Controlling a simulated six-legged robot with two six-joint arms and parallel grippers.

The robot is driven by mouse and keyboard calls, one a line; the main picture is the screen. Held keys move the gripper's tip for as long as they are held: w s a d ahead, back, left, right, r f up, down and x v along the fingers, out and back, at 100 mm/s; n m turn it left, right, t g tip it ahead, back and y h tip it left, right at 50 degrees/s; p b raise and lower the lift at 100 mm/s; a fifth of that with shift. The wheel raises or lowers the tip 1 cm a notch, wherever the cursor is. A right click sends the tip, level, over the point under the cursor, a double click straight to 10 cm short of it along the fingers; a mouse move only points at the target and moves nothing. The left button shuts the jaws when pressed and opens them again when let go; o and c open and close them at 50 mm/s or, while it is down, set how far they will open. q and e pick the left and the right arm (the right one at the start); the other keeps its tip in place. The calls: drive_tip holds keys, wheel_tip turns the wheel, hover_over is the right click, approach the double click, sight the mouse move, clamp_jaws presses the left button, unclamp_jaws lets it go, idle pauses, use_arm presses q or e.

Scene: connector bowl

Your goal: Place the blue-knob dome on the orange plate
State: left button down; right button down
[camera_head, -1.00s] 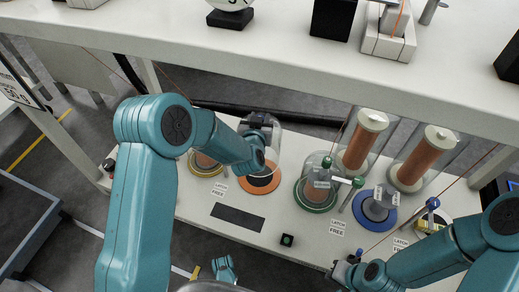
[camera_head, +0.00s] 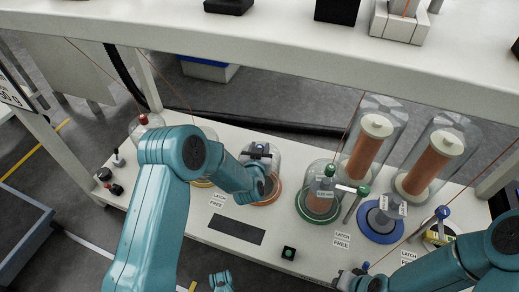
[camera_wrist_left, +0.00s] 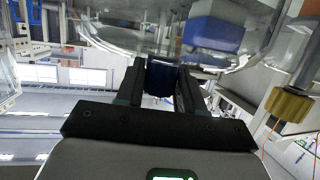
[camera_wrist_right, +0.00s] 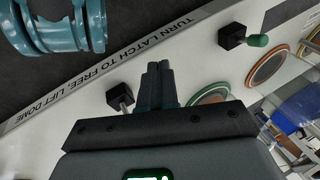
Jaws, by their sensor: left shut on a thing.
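The blue-knob dome (camera_head: 277,158) is clear glass, at the orange plate (camera_head: 268,203) in the head view. My left gripper (camera_head: 260,150) is shut on its knob; the dark blue knob (camera_wrist_left: 160,75) sits between the fingers in the left wrist view, with the clear glass beyond. The dome is over the plate, and my left arm hides part of both. I cannot tell whether its rim touches the plate. My right gripper (camera_head: 348,275) is low at the right; its fingers (camera_wrist_right: 158,85) are together and empty in the right wrist view.
A green-knob dome (camera_head: 319,178) stands on the green plate. The blue plate (camera_head: 380,238) at the right has no dome over it. Tall glass jars with copper coils (camera_head: 366,155) stand behind. A red-knob dome (camera_head: 146,121) is at the left. A shelf (camera_head: 300,45) overhangs the back.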

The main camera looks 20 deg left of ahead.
use_arm(q)
drive_tip(key=c, duration=0.7)
unclamp_jaws()
drive_tip(key=shift+s+r, duration=0.3)
drive_tip(key=p+v, duration=0.4)
drive_tip(key=v, duration=0.7)
drive_tip(key=shift+s+p, duration=0.2)
drive_tip(key=shift+p, duration=0.15)
use_arm(e)
drive_tip(key=shift+g, duration=0.7)
drive_tip(key=s+r, duration=0.2)
drive_tip(key=r, duration=0.1)
drive_tip(key=s+r, duration=0.1)
drive_tip(key=shift+s+a+r, duration=0.25)
drive_tip(key=shift+a+r, duration=0.05)
drive_tip(key=shift+a, duration=0.05)
use_arm(q)
drive_tip(key=shift+d, duration=0.1)
